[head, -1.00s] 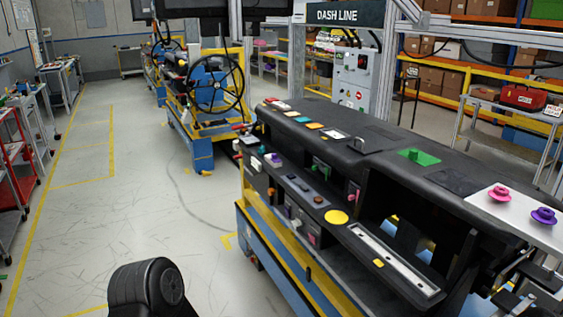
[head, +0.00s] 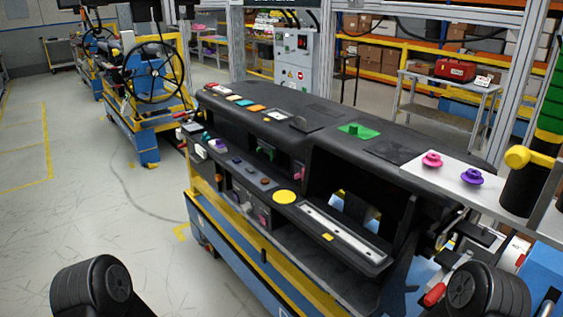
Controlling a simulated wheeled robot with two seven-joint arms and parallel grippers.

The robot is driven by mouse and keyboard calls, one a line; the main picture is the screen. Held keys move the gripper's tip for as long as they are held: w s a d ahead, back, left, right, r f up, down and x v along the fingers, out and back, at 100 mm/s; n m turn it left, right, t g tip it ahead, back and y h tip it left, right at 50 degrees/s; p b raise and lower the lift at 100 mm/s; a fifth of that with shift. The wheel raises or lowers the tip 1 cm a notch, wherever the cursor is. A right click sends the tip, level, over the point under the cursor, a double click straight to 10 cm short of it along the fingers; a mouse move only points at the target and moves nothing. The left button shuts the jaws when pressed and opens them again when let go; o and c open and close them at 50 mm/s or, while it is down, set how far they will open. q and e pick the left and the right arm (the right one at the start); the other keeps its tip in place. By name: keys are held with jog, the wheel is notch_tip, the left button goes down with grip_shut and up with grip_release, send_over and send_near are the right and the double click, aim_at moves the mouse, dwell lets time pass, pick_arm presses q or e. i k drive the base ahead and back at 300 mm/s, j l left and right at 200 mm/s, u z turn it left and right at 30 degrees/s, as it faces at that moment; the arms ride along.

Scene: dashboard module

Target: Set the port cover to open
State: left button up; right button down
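The black dashboard module (head: 262,118) stands on a blue and yellow stand, running from the middle toward the right. I cannot tell for certain which part is the port cover. A flat yellow disc (head: 285,197) lies on the front ledge. Small coloured knobs and switches sit along the front face, including a pink one (head: 299,170) and a purple one (head: 221,146). A green piece (head: 355,131) with a raised knob is on the top. Neither gripper is in view; only black rounded parts of my arms show at the bottom left and bottom right.
A white plate (head: 418,168) at the right carries a pink knob (head: 432,160) and a purple knob (head: 444,177). A table with a red box (head: 455,69) stands behind. Another cart with a steering wheel (head: 155,72) stands at the back left. The floor at left is clear.

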aim_at(219, 145)
jog(key=i+j+z, duration=0.1)
jog(key=z, duration=0.3)
jog(key=i+j+z, duration=0.1)
jog(key=j+z, duration=0.3)
jog(key=i+j+z, duration=0.1)
jog(key=z, duration=0.3)
jog(key=i+j+z, duration=0.1)
jog(key=j+z, duration=0.15)
jog(key=j, duration=1.1)
jog(key=j+z, duration=0.25)
jog(key=j, duration=1.8)
jog(key=k, duration=0.05)
